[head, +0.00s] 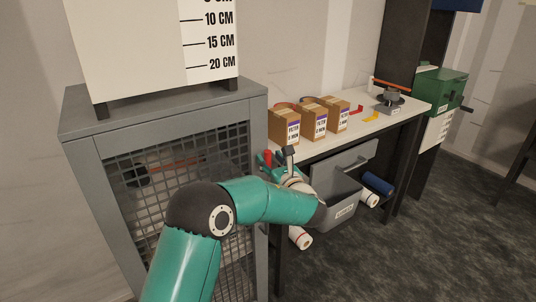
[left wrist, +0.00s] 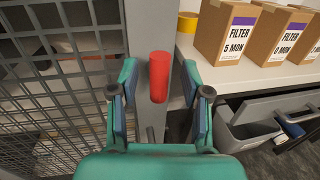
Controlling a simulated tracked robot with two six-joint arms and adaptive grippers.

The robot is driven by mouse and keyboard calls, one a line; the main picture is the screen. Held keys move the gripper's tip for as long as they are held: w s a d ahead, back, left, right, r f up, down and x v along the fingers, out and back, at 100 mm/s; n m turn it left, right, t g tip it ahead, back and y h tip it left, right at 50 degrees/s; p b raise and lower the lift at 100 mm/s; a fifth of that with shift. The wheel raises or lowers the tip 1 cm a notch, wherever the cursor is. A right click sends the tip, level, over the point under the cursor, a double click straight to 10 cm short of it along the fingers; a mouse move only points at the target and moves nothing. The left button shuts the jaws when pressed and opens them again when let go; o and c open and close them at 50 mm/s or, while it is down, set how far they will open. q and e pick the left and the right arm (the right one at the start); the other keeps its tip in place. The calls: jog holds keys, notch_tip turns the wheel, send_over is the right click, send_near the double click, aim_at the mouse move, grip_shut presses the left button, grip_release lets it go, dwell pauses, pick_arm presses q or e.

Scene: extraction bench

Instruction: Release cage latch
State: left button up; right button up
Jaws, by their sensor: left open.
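The grey cage (head: 185,160) stands at the left in the head view, its mesh door (left wrist: 55,70) closed as far as I can see. A red latch handle (left wrist: 159,76) stands on the cage's right front post in the left wrist view. It also shows small in the head view (head: 267,159). My left gripper (left wrist: 160,95) is open, with one finger on each side of the red handle. I cannot tell whether a finger touches it. In the head view my left gripper (head: 278,160) is partly hidden by its own wrist. My right gripper is in neither view.
A white bench (head: 330,135) to the right holds cardboard filter boxes (head: 284,127). An open drawer (head: 345,165) and a grey bin (head: 336,205) are below it. A white roll (head: 300,238) lies under the bench. The dark floor at right is clear.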

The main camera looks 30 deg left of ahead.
pick_arm(q)
jog(key=shift+x, duration=1.25)
grip_shut()
